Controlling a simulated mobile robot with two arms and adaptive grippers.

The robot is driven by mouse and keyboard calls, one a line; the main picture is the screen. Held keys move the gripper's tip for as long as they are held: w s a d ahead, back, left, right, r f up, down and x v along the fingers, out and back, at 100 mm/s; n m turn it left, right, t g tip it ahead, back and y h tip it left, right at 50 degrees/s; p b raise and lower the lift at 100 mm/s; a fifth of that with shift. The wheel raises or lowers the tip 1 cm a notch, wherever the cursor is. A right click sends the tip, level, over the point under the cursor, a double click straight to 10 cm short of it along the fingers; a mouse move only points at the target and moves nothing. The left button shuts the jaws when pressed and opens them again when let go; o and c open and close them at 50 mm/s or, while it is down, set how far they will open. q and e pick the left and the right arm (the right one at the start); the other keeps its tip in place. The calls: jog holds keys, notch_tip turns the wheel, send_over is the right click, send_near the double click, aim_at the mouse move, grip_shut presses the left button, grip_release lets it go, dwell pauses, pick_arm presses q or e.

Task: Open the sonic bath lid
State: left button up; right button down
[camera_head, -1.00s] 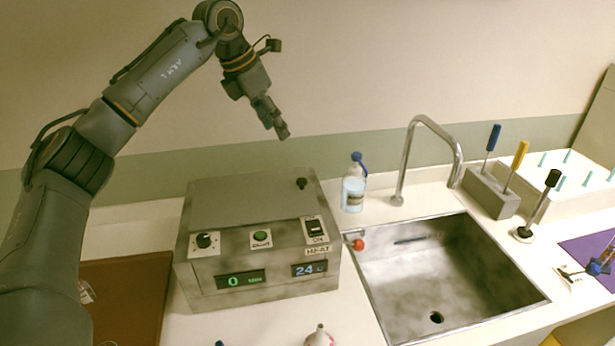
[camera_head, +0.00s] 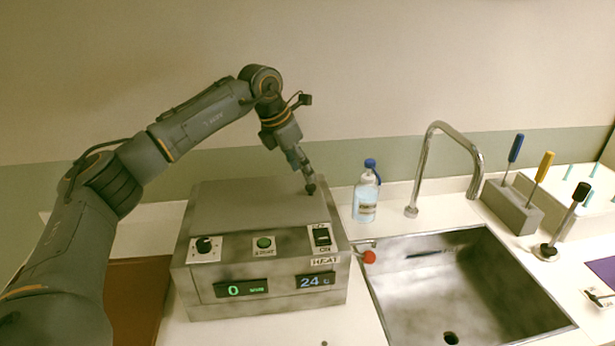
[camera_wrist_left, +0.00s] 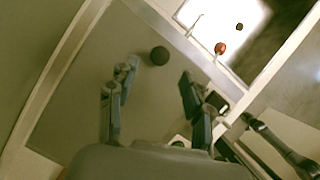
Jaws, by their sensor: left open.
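The lid's dark round knob (camera_head: 311,188) is near the right end. My left gripper (camera_head: 308,180) points down at the knob from above. In the left wrist view, the knob (camera_wrist_left: 159,56) lies ahead of and between the open fingers of the left gripper (camera_wrist_left: 155,80), with nothing held. Whether the fingertips touch the knob is unclear.
A steel sink (camera_head: 455,290) with a curved faucet (camera_head: 427,165) is right of the bath. A blue-capped bottle (camera_head: 366,198) stands behind, near the bath's right side. A red knob (camera_head: 369,257) is at the sink's left edge. A tool block (camera_head: 512,207) stands farther right.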

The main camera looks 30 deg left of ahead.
aim_at(310, 186)
pick_arm(q)
jog(key=shift+p+x, duration=0.45)
jog(key=shift+x, duration=2)
grip_shut()
